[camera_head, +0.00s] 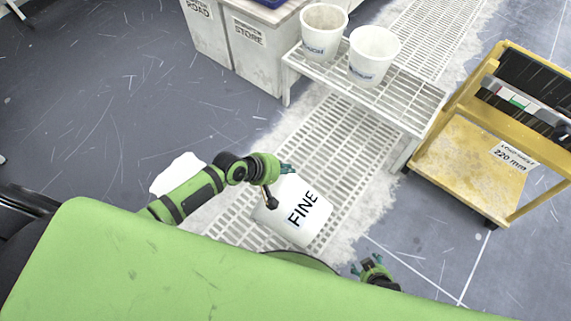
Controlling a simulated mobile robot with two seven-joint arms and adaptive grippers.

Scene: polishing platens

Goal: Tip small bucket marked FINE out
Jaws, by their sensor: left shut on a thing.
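The small white bucket marked FINE (300,213) is off to the right of my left arm, over the grated floor strip, and it is tilted. My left gripper (272,190) is shut at the bucket's upper left edge and holds it. The bucket's inside and any contents are hidden from this view. My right gripper (372,268) shows low at the right of the bucket, beyond the green surface, apart from the bucket; its fingers are too small to read.
Two white buckets (324,32) (373,55) stand on a slatted white rack (400,95). A yellow cart (465,165) stands at the right. Grey cabinets (250,50) stand at the back. A floor grating (345,150) runs under the bucket. Open floor lies at left.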

